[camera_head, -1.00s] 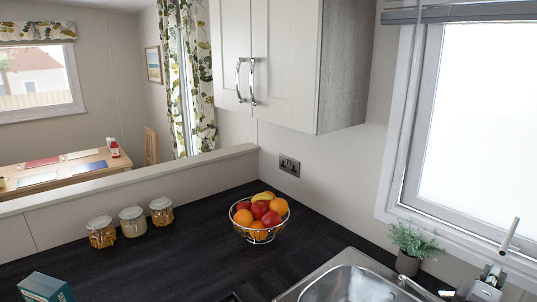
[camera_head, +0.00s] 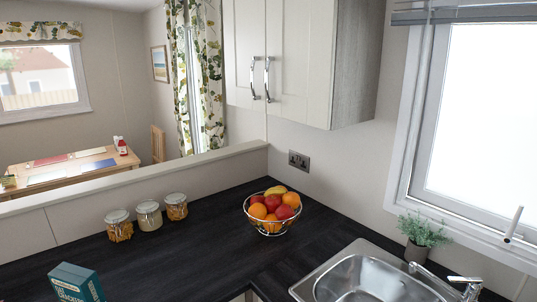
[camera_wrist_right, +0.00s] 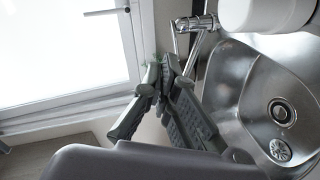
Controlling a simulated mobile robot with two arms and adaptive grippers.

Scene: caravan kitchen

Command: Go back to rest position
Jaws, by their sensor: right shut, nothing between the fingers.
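My right gripper (camera_wrist_right: 163,78) shows in the right wrist view, its dark fingers together at the tips with nothing between them. It hangs beside the chrome tap (camera_wrist_right: 197,24) and the steel sink (camera_wrist_right: 262,120); whether it touches the tap I cannot tell. It does not show in the head view. My left gripper is in neither view.
In the head view, the sink (camera_head: 340,262) and tap (camera_head: 440,277) are at lower right, near a potted plant (camera_head: 418,250). A fruit bowl (camera_head: 268,228), glass jars (camera_head: 149,216) and a teal box (camera_head: 75,283) stand on the dark worktop (camera_head: 190,262). A wall cupboard (camera_head: 300,60) overhangs.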

